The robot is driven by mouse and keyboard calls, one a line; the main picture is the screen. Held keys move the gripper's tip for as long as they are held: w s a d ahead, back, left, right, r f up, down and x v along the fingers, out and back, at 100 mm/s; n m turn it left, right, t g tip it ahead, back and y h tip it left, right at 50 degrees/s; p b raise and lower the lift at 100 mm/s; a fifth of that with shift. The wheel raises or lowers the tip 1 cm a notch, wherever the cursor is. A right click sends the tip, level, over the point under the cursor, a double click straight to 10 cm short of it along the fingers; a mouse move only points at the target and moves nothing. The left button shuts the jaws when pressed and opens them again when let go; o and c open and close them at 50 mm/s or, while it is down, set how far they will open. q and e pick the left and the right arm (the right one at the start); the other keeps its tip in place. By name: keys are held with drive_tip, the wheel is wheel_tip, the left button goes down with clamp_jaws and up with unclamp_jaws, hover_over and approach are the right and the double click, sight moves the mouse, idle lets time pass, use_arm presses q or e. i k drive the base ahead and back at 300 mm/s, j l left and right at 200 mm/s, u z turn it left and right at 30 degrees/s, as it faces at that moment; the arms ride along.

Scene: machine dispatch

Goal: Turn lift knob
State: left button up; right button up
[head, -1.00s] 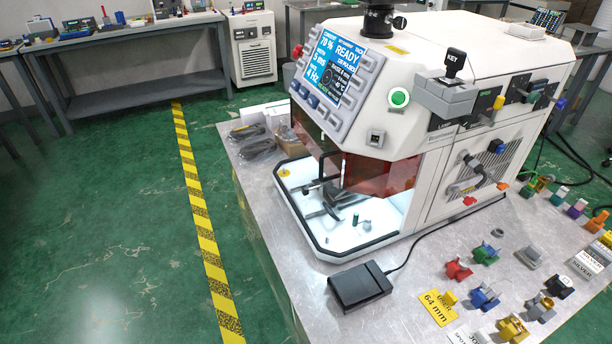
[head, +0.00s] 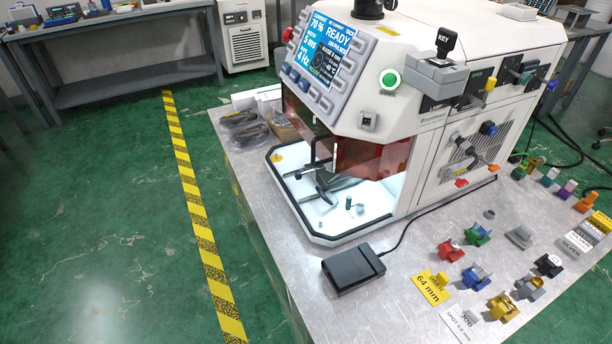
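A white bench-top machine (head: 400,130) stands on the metal table. Its tilted screen (head: 328,50) reads READY, 70 %, 5 ms and 4 Hz. No readable label marks a lift knob. On its side panel are a yellow knob (head: 489,84), a green knob (head: 525,77) and a blue knob (head: 488,128). A dark handle (head: 470,150) sits by the side vent. A small green-topped post (head: 348,203) stands in the lit work bay, behind red-tinted shields (head: 370,158). Neither of my grippers is in view.
A black foot pedal (head: 353,268) with a cable lies on the metal table (head: 400,300) in front. Several coloured fixtures, such as a red one (head: 449,250), and label cards (head: 432,287) fill the right side. Green floor with a yellow-black line (head: 190,200) is clear at left.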

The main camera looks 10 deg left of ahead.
sight(297, 175)
drive_tip(key=i+j+z, duration=0.1)
drive_tip(key=j+z, duration=0.15)
drive_tip(key=z, duration=0.2)
drive_tip(key=i+j+z, duration=0.1)
drive_tip(key=j+z, duration=0.2)
drive_tip(key=z, duration=0.15)
drive_tip(key=j+z, duration=0.3)
drive_tip(key=z, duration=0.15)
